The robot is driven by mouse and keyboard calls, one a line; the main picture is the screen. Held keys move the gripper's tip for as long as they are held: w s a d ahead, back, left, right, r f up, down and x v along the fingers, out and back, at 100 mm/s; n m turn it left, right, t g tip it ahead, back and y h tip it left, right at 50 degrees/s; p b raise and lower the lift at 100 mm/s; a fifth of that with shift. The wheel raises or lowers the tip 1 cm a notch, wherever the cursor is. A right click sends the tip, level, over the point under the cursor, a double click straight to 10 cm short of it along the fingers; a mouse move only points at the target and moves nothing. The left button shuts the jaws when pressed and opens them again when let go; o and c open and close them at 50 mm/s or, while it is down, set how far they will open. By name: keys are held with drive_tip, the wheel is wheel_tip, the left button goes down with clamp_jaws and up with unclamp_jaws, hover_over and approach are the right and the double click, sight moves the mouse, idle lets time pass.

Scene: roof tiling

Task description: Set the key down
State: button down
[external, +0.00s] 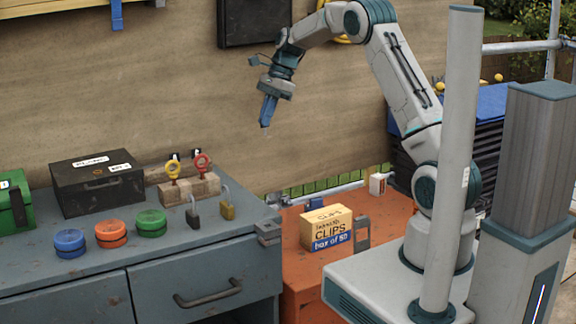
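My gripper (266,122) hangs in the air, pointing down, in front of the wooden wall and above the gap between the grey bench and the orange cabinet. Its blue fingers look close together. I cannot tell whether they hold anything; a faint tiny shape shows at their tips. Two key-like pieces with ring heads, one yellow (173,170) and one red (201,163), stand upright at a wooden block (190,189) on the bench. A dark padlock (193,216) and a brass padlock (227,208) stand in front of the block.
The grey bench (60,289) also carries a black box (97,190), a green case (14,205), and blue (70,242), red-orange (111,233) and green (151,223) round tins. A clips box (326,229) sits on the orange cabinet (300,272). The bench front is partly clear.

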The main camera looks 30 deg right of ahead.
drive_tip(key=s+d+f+b, duration=0.2)
drive_tip(key=s+d+f, duration=0.1)
drive_tip(key=d, duration=0.4)
drive_tip(key=s+d+f+b, duration=0.1)
drive_tip(key=s+d+f, duration=0.1)
drive_tip(key=d, duration=0.5)
drive_tip(key=s+d+f+b, duration=0.2)
drive_tip(key=s+d+f, duration=0.1)
drive_tip(key=d, duration=0.4)
drive_tip(key=s+d+f+b, duration=0.3)
drive_tip(key=s+d+f, duration=0.1)
drive_tip(key=s+d, duration=0.4)
drive_tip(key=s+d+f+b, duration=0.3)
drive_tip(key=s+d, duration=0.4)
drive_tip(key=shift+w+a+f+b, duration=0.25)
drive_tip(key=shift+w+a+f, duration=0.75)
drive_tip(key=shift+w+f, duration=0.7)
drive_tip(key=shift+w+a+f+b, duration=0.3)
drive_tip(key=shift+w+a+f, duration=0.85)
drive_tip(key=shift+f, duration=0.85)
drive_tip(key=shift+w+a+f+b, duration=0.25)
drive_tip(key=shift+w+a+f, duration=0.65)
drive_tip(key=shift+w+f, duration=0.85)
drive_tip(key=shift+s+f, duration=0.15)
drive_tip(key=shift+f, duration=0.05)
drive_tip(key=c, duration=1.9)
unclamp_jaws()
drive_tip(key=o, duration=0.3)
